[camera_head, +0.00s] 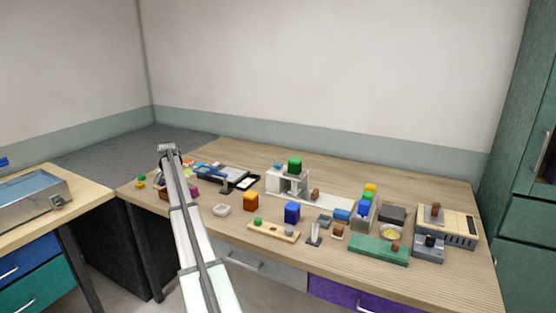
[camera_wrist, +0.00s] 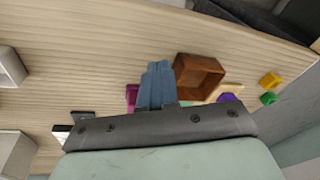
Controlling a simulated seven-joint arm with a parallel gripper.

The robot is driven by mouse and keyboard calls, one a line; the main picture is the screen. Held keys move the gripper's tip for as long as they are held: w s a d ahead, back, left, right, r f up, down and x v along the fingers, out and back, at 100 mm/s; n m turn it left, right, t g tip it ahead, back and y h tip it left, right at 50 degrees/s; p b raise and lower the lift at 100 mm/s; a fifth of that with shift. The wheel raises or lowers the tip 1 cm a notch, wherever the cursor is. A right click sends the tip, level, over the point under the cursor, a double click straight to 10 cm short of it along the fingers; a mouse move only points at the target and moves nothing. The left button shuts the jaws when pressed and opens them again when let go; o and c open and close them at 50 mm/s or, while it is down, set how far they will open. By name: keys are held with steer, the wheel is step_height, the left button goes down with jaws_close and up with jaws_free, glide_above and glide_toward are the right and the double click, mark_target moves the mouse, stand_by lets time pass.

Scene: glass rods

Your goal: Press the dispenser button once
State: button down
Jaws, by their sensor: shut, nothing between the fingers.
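My gripper (camera_wrist: 157,68) is shut and empty, its blue fingers together above the wooden table. In the head view my gripper (camera_head: 168,150) is over the table's left end, far from the devices on the right. I cannot tell for certain which device is the dispenser. Candidates are a white stand (camera_head: 288,184) with a green block (camera_head: 295,162) on top, a beige machine (camera_head: 460,227) with a brown knob (camera_head: 435,209), and a small grey device (camera_head: 428,252) with a dark top. A dispenser button cannot be made out clearly at this size.
Beside the fingers are an open brown box (camera_wrist: 200,76) and a magenta block (camera_wrist: 131,95). Yellow (camera_wrist: 270,80) and green (camera_wrist: 268,98) cubes lie farther right. Several blocks and trays crowd the table's middle and right. A wall stands behind the table (camera_head: 330,270).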

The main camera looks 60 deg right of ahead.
steer(key=s+d+r+m, duration=0.1)
steer(key=s+d+r, duration=0.6)
steer(key=s+d, duration=0.3)
steer(key=s+d+r+m+g+h, duration=0.1)
steer(key=s+d+r+m, duration=0.1)
steer(key=s+d+r, duration=0.5)
steer(key=s+d+r+m+g+h, duration=0.1)
steer(key=s+d+r, duration=0.7)
steer(key=s+d, duration=0.5)
steer(key=s, duration=0.3)
steer(key=shift+d+m, duration=0.2)
steer(key=shift+m, duration=0.2)
steer(key=shift+f, duration=0.1)
glide_above(279, 164)
steer(key=f, duration=0.8)
steer(key=a+f, duration=0.1)
steer(key=f, duration=0.2)
steer(key=shift+f, duration=0.4)
steer(key=shift+x, duration=0.85)
steer(key=shift+a+f, duration=0.1)
steer(key=shift+a, duration=0.05)
